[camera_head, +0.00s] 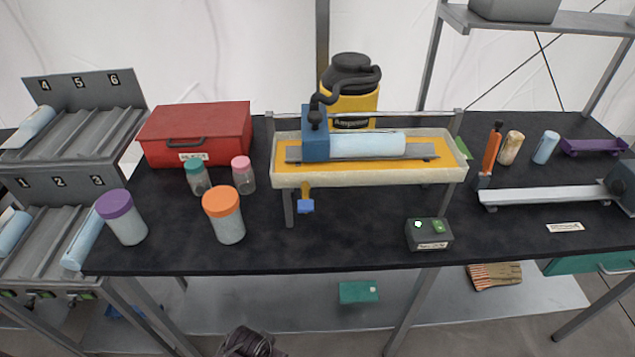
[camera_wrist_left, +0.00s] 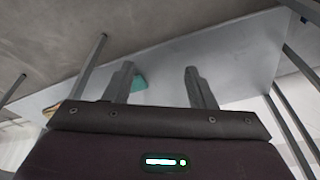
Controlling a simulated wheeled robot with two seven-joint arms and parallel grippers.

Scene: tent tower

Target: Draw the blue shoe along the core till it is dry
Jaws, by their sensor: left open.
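The blue shoe (camera_head: 316,146) is a blue block at the left end of the pale tray (camera_head: 370,179). A black hose runs from its top back to the yellow and black vacuum (camera_head: 350,100). The core (camera_head: 368,145) is a pale blue-white cylinder lying level in a grey cradle in the tray, its left end at the shoe. My left gripper (camera_wrist_left: 160,85) is open and empty in the left wrist view, pointing toward the lower shelf, away from the shoe and core. In the head view neither gripper shows.
A small black switch box (camera_head: 429,234) with a green button stands in front of the tray. A red box (camera_head: 197,134) and several lidded jars, one orange-lidded (camera_head: 224,215), stand left. A numbered rack (camera_head: 75,140) holds other cores. A metal channel (camera_head: 545,197) lies at right.

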